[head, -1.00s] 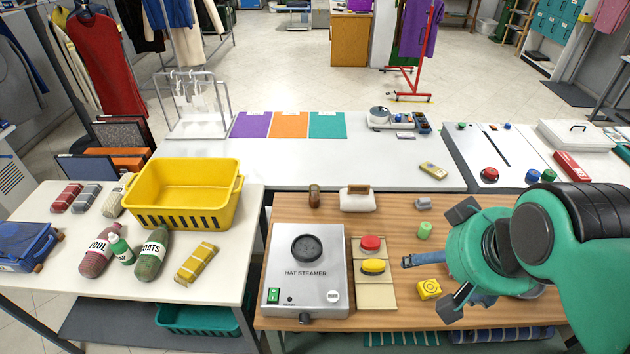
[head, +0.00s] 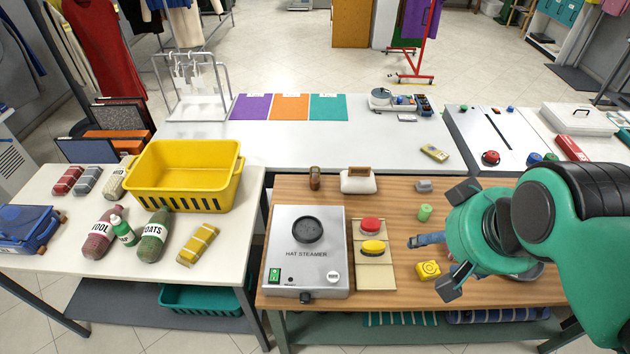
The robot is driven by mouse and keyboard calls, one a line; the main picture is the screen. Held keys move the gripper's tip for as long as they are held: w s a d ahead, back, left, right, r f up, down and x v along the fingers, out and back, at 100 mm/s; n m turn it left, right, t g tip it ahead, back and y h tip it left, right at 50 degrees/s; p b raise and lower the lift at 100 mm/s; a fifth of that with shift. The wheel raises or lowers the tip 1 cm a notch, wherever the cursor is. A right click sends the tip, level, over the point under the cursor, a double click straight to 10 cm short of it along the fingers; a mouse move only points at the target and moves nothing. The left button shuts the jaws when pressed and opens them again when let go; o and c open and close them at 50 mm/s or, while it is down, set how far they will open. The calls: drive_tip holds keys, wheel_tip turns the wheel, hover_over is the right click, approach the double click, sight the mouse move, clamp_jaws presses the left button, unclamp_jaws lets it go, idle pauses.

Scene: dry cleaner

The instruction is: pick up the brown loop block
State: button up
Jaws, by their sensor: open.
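My gripper (head: 454,239) is open, its two dark fingers spread, over the right part of the wooden table (head: 383,314). A small brown upright piece (head: 314,178) stands at the table's back left, well apart from my gripper. It is the brown piece that best fits the brown loop block, but it is too small to make out a loop. A yellow block (head: 428,270) with a ring mark lies just left of the lower finger. My gripper and arm hide part of the table's right side.
A hat steamer (head: 330,273) and a panel with red (head: 370,224) and yellow (head: 373,248) buttons stand on the table. Nearby are a white holder (head: 358,184), a green cylinder (head: 424,212) and a blue item (head: 430,240) partly under my gripper. A yellow basket (head: 185,188) stands on the left table.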

drive_tip(key=w+a+r+n+y+p, duration=0.1)
drive_tip(key=w+a+r+p, duration=0.1)
drive_tip(key=w, duration=0.7)
drive_tip(key=w+a+r+n+p, duration=0.1)
drive_tip(key=w+a, duration=0.2)
drive_tip(key=w, duration=0.6)
drive_tip(key=w+a+f+n+g+y+p, duration=0.1)
drive_tip(key=w+a+f+p, duration=0.1)
drive_tip(key=w, duration=0.6)
drive_tip(key=w+a+f+n+p, duration=0.1)
drive_tip(key=w+a+f, duration=0.2)
drive_tip(key=w, duration=0.6)
drive_tip(key=w+a+f+n+p, duration=0.1)
drive_tip(key=w+a+f, duration=0.3)
drive_tip(key=w+f, duration=0.6)
drive_tip(key=w+a+f+n+p, duration=0.1)
drive_tip(key=w+a+f+p, duration=0.3)
drive_tip(key=w+f, duration=0.7)
drive_tip(key=shift+w+a+f+n+g+y, duration=0.35)
drive_tip(key=shift+a+f, duration=0.35)
drive_tip(key=shift+f, duration=3.65)
drive_tip(key=shift+f, duration=0.15)
hover_over(315, 176)
drive_tip(key=s+d, duration=0.2)
drive_tip(key=s, duration=0.1)
wheel_tip(315, 176, down, 8)
drive_tip(key=shift+a+r+p, duration=0.15)
drive_tip(key=shift+r+p, duration=0.05)
drive_tip(key=shift+p, duration=0.15)
